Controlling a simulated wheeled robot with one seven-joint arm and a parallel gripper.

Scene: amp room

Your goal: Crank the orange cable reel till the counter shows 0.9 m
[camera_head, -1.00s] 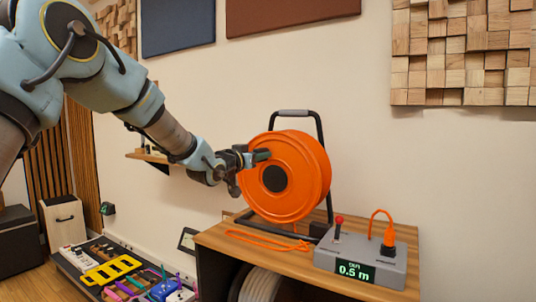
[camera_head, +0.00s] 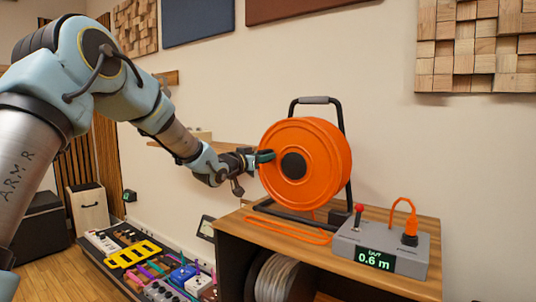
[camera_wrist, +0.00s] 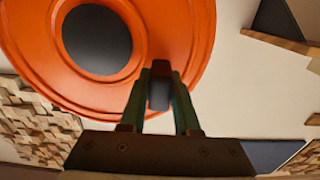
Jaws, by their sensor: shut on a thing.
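The orange cable reel (camera_head: 318,152) stands upright in a black frame on a wooden cabinet top. It also fills the upper left of the wrist view (camera_wrist: 145,20). My gripper (camera_head: 262,156) is at the left side of the reel's face, shut on the dark crank handle (camera_wrist: 159,92), which shows between the fingers in the wrist view.
A red-knobbed lever (camera_head: 358,213) and an orange plug (camera_head: 409,238) stand on the grey box. Loose orange cable (camera_head: 285,231) lies on the cabinet top (camera_head: 235,222). A pedal board (camera_head: 150,265) with several colored pedals lies on the floor at left.

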